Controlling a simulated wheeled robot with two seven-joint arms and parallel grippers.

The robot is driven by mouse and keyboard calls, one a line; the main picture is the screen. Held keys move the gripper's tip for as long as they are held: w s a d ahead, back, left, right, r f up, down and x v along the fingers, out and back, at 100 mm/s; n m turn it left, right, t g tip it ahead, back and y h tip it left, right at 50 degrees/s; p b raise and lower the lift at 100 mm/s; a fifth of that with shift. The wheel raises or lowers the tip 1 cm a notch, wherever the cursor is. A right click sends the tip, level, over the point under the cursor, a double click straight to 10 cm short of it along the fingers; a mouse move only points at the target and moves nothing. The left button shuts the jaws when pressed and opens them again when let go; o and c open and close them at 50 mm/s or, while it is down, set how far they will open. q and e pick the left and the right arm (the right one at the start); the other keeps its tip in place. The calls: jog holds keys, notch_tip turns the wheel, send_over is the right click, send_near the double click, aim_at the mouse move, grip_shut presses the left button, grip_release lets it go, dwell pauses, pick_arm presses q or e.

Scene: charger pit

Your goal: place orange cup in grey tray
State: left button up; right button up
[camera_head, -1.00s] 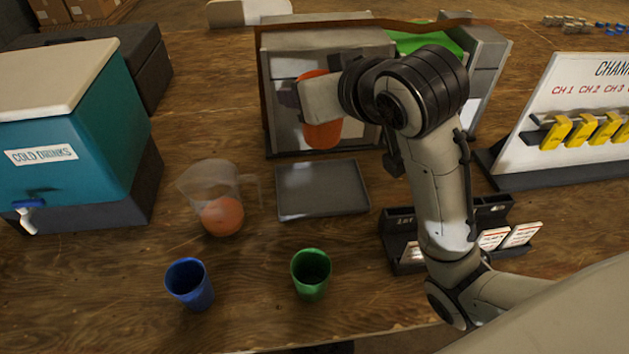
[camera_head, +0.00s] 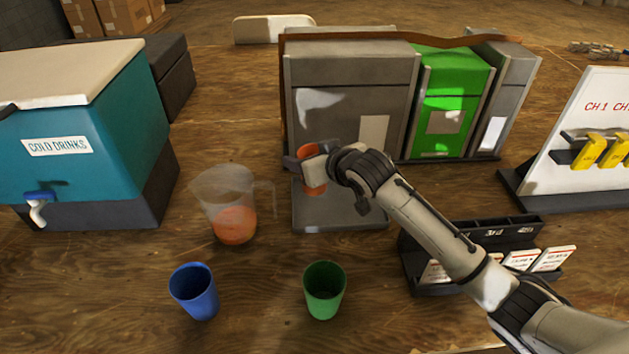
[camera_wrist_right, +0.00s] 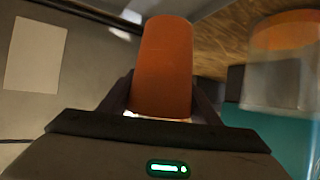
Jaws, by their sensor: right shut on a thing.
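The orange cup (camera_head: 314,180) is gripped in my right gripper (camera_head: 308,164), over the grey tray (camera_head: 340,216) in the head view. In the right wrist view, the orange cup (camera_wrist_right: 163,68) stands between the two dark fingers (camera_wrist_right: 162,100), which are shut on it. The cup looks close above the tray's back part; I cannot tell whether it touches the tray. The arm hides part of the tray's right side. My left gripper is not in view.
A clear pitcher with orange liquid (camera_head: 234,224) stands left of the tray. A blue cup (camera_head: 194,293) and green cup (camera_head: 324,291) stand in front. Grey and green bins (camera_head: 350,85) stand behind. A card holder (camera_head: 440,275) is at right, a teal cooler (camera_head: 95,130) at left.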

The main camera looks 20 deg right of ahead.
jog(key=shift+f, duration=2.5)
jog(key=shift+f, duration=0.15)
jog(key=o, duration=1.1)
jog(key=v, duration=1.2)
jog(key=shift+p, duration=0.45)
